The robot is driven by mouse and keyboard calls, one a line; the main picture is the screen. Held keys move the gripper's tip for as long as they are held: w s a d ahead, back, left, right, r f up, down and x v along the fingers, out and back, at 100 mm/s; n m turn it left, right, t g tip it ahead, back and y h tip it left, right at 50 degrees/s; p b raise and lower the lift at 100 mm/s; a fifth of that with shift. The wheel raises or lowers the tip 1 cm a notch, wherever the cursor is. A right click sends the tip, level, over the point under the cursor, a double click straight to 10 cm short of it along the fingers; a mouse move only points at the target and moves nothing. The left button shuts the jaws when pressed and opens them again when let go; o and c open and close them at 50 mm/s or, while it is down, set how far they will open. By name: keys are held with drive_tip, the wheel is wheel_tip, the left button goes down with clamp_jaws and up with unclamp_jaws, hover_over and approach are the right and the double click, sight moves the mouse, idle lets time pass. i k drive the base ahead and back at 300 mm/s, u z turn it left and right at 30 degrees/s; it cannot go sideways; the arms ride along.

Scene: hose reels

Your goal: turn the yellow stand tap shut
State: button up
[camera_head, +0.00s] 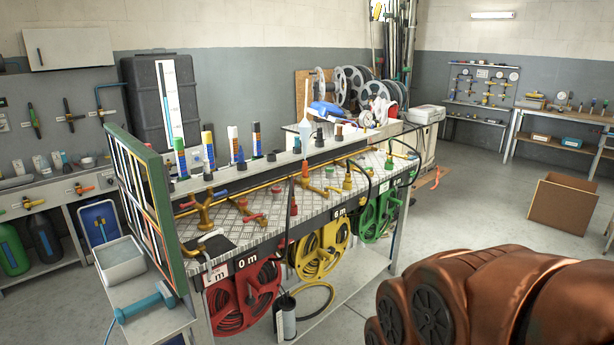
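The task's yellow stand tap is hard to single out at this size. A large brass-yellow tap (204,208) stands upright at the left of the tread-plate bench top (235,220), with blue and red pieces at its top. A smaller yellow-brass fitting (326,187) with a red lever stands farther right, behind the yellow hose reel (318,252). I cannot tell whether either tap is open or shut. My gripper is not in view; only a copper-coloured part of my arm shows at the lower right, apart from the bench.
A red reel (243,296) and a green reel (380,215) hang along the bench front beside the yellow one. A green-framed board (150,205) stands at the bench's left end. A grey canister (286,318) stands below. Floor at right is clear up to a brown box (563,204).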

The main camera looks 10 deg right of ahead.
sight(339, 191)
drive_tip(key=u, duration=1)
drive_tip(key=i, duration=0.8)
drive_tip(key=z, duration=1.05)
drive_tip(key=i, duration=0.5)
